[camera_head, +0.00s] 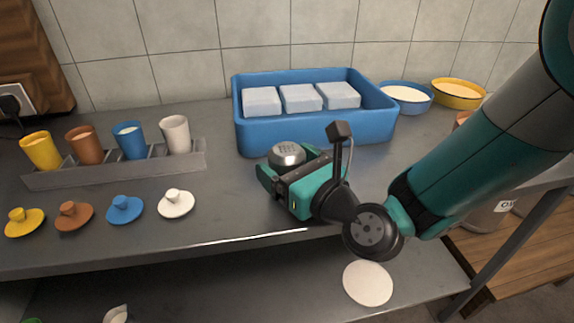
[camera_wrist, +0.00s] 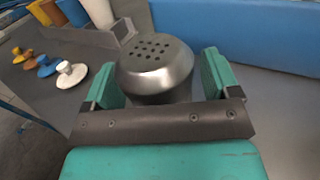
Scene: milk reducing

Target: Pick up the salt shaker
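The salt shaker (camera_head: 287,153) is a silver metal pot with a domed, perforated top. It stands upright on the grey counter in front of the blue tub. In the wrist view the salt shaker (camera_wrist: 156,68) sits between the two green fingers. My gripper (camera_head: 291,170) is low at the counter, with a finger on each side of the shaker. In the wrist view my gripper (camera_wrist: 160,80) is open, with a gap showing at the right finger and a smaller one at the left. The shaker's lower body is hidden behind my gripper.
The blue tub (camera_head: 314,132) with white blocks stands close behind. A grey rack (camera_head: 115,169) with several coloured cups is at left, with several coloured lids (camera_head: 125,209) before it. A blue bowl (camera_head: 408,108) and a yellow bowl (camera_head: 458,104) are at back right.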

